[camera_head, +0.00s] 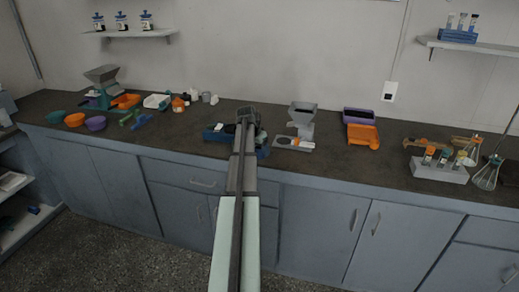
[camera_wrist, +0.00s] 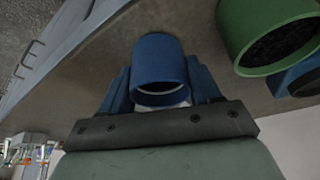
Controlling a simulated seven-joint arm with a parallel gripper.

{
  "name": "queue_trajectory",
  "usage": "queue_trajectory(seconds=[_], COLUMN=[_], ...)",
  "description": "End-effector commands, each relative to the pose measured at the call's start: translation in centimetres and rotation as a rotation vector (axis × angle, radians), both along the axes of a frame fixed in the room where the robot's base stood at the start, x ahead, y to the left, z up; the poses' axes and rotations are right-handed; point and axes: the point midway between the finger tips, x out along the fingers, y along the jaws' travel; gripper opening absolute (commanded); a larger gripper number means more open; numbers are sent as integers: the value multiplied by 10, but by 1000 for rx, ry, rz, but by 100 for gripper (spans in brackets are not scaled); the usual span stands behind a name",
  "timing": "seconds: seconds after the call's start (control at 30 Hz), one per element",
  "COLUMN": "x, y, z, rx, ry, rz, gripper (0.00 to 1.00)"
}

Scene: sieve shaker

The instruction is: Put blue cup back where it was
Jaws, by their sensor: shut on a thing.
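A blue cup (camera_wrist: 158,62) sits between the two blue fingers of my gripper (camera_wrist: 160,82) in the wrist view, and the fingers are shut on it. Its open rim faces the wrist camera, and a pale patch shows inside the rim. In the head view my gripper (camera_head: 248,114) is over the middle of the counter, near the wall side. My arm and gripper hide the cup there. I cannot tell from these views whether the cup touches the counter.
A green round container (camera_wrist: 262,42) with dark contents is close beside the cup in the wrist view. A blue-based device (camera_head: 262,152) lies partly behind my arm. A grey hopper machine (camera_head: 303,118) stands to the right. Bowls (camera_head: 75,119) and small tools crowd the left counter.

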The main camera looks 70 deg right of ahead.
Motion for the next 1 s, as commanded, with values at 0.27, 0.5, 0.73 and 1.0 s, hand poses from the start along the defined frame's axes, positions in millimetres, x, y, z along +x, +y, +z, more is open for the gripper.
queue_trajectory(seconds=[0.27,0.5,0.73,1.0], x=[0,0,0,3], y=[0,0,0,8], z=[-3,-2,-2,20], rx=[0,0,0,-1], ry=[0,0,0,0], rz=[0,0,0,1], gripper=[66,88,88,88])
